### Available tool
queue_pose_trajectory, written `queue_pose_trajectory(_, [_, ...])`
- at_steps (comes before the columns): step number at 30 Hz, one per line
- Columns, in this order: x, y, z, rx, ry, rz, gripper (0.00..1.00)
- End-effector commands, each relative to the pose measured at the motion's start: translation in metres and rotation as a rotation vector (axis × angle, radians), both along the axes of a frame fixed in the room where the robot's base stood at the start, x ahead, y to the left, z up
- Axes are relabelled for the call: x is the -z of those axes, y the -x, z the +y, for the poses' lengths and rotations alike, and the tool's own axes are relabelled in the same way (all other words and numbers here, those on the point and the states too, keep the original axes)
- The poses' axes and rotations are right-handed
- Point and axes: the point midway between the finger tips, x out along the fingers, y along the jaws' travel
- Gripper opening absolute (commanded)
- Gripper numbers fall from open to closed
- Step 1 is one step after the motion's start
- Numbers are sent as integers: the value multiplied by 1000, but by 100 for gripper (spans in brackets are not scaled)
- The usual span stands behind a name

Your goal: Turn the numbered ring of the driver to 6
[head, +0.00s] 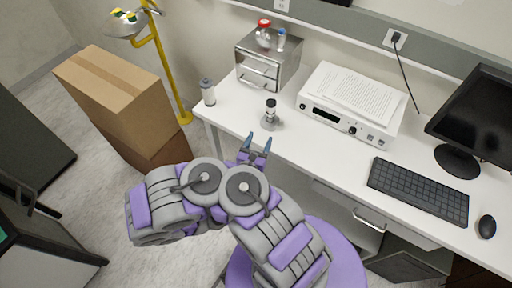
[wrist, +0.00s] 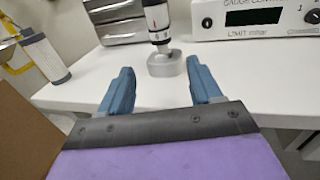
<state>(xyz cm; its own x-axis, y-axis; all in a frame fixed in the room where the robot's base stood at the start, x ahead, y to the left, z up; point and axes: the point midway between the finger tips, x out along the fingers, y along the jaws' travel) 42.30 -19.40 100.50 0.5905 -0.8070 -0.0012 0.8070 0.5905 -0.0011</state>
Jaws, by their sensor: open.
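The driver (head: 270,110) stands upright on the white desk near its left end, in a small grey base (head: 272,124). It has a dark top and a light, marked ring. In the wrist view the driver (wrist: 157,22) rises from the grey base (wrist: 165,63), with dark marks on its white ring and a red mark above; I cannot read the ring's setting. My gripper (head: 257,147) is open and empty at the desk's front edge, short of the driver. In the wrist view its blue fingers (wrist: 160,88) are spread wide, with the driver beyond the gap between them.
A white gauge controller (head: 344,128) with papers on it stands right of the driver. A metal drawer box (head: 258,75) is behind, with bottles on top. A cardboard box (head: 125,100) stands beside the desk.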

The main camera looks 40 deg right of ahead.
Motion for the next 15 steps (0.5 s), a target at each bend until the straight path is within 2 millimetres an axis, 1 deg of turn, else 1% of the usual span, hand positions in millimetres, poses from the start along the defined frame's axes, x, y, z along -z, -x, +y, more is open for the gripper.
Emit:
queue_pose_trajectory(1, [-1, 3, 6, -4, 2, 2, 64])
queue_pose_trajectory(7, [-1, 14, 21, -2, 0, 1, 64])
queue_pose_trajectory(15, [0, 21, 27, 2, 0, 1, 64])
